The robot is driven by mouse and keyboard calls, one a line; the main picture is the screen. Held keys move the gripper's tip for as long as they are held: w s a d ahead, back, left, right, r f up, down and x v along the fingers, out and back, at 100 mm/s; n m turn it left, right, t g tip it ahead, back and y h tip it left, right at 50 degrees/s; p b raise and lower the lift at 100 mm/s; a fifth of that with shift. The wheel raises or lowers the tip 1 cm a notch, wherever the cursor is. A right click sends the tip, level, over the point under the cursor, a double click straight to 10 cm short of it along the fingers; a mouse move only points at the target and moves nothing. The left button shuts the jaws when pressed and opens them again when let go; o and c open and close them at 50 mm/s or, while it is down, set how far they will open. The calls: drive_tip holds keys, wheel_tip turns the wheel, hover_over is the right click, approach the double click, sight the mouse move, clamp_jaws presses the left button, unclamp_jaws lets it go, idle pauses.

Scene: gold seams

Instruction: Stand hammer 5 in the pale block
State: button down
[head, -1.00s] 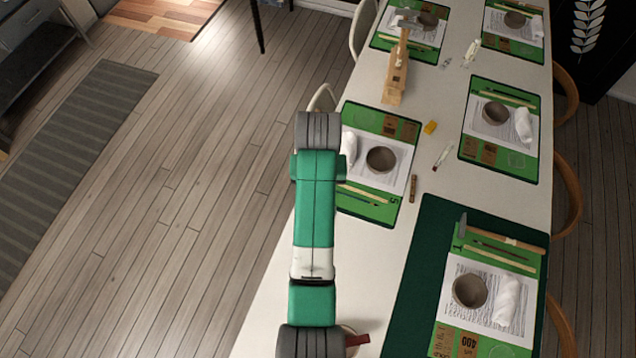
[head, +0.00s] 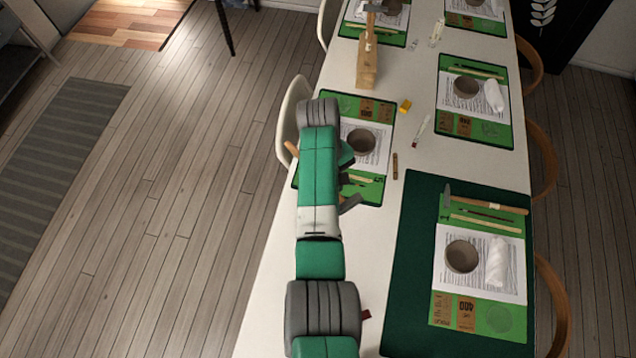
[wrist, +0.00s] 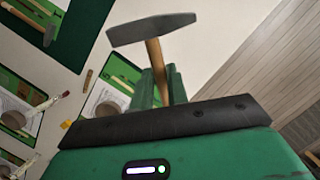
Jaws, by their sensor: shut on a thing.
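My gripper (wrist: 161,86) is shut on the wooden handle of a hammer (wrist: 152,32). The hammer's grey head stands out beyond the fingers in the wrist view. In the head view my arm covers most of the gripper; a brown handle end (head: 291,148) shows left of the arm and a grey piece, perhaps the head, right of it. No number is readable on this hammer. The pale wooden block (head: 367,66) stands on the table, farther back than my gripper, with another hammer (head: 371,22) upright in it.
The white table (head: 405,120) carries green place mats with bowls. A bowl (head: 361,142) sits on the mat beside my arm. A white chair (head: 291,112) stands at the left edge.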

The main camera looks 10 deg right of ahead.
drive_tip(key=s+d+r+n+t+h+b, duration=0.15)
drive_tip(key=d+n+t+h, duration=0.3)
drive_tip(key=n, duration=0.45)
drive_tip(key=s+d+n+t+h, duration=0.25)
drive_tip(key=d+n+h, duration=0.2)
drive_tip(key=n, duration=0.35)
drive_tip(key=s+a+r+n+t+y+b, duration=0.1)
drive_tip(key=s+a+r+n+t+y, duration=0.2)
drive_tip(key=n+t, duration=0.6)
wheel_tip(320, 180, up, 3)
drive_tip(key=s+t+y, duration=0.1)
drive_tip(key=s+t, duration=0.1)
drive_tip(key=t, duration=0.1)
drive_tip(key=shift+s+r+t, duration=0.15)
drive_tip(key=shift+t, duration=0.25)
